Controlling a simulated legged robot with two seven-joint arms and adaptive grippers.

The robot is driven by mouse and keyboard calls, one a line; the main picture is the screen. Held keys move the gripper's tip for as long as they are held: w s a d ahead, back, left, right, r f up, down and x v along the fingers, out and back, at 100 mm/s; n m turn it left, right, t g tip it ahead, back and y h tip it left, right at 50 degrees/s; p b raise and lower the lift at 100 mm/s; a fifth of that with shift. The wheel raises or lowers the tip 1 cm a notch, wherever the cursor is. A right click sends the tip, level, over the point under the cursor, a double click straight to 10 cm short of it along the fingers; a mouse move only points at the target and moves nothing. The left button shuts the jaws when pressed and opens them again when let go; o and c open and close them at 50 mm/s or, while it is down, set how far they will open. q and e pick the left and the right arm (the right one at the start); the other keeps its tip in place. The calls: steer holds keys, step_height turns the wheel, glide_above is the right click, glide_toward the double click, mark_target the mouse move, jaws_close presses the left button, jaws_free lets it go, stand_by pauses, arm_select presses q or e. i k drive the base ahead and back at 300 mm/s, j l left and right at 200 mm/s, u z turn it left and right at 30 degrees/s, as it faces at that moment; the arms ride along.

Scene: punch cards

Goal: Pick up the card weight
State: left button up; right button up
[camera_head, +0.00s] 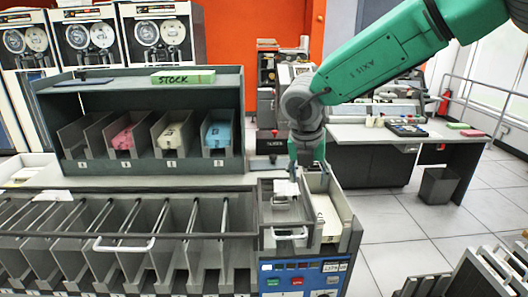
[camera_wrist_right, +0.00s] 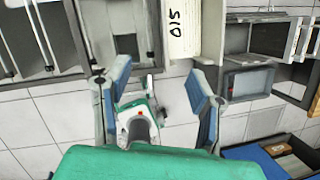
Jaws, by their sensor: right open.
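My right gripper (camera_head: 306,158) hangs from the green arm over the card reader, its fingers pointing down. In the wrist view its two blue fingers (camera_wrist_right: 158,104) are wide apart with nothing held between them. Below it in the head view is a grey tray (camera_head: 267,240). A small grey block with a pale top (camera_head: 286,190) sits in it and looks like the card weight, but I cannot tell for certain. The gripper is above it and partly in front of it, apart as far as I can see. My left gripper is not in view.
A cream card stack (camera_head: 327,215) lies in the slot right of the tray; it also shows in the wrist view (camera_wrist_right: 181,30). The sorter's grey pockets (camera_head: 130,235) fill the left. A shelf (camera_head: 150,85) holds card bins behind. Open floor (camera_head: 400,230) lies to the right.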

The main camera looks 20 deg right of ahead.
mark_target(273, 163)
steer(key=i, duration=0.95)
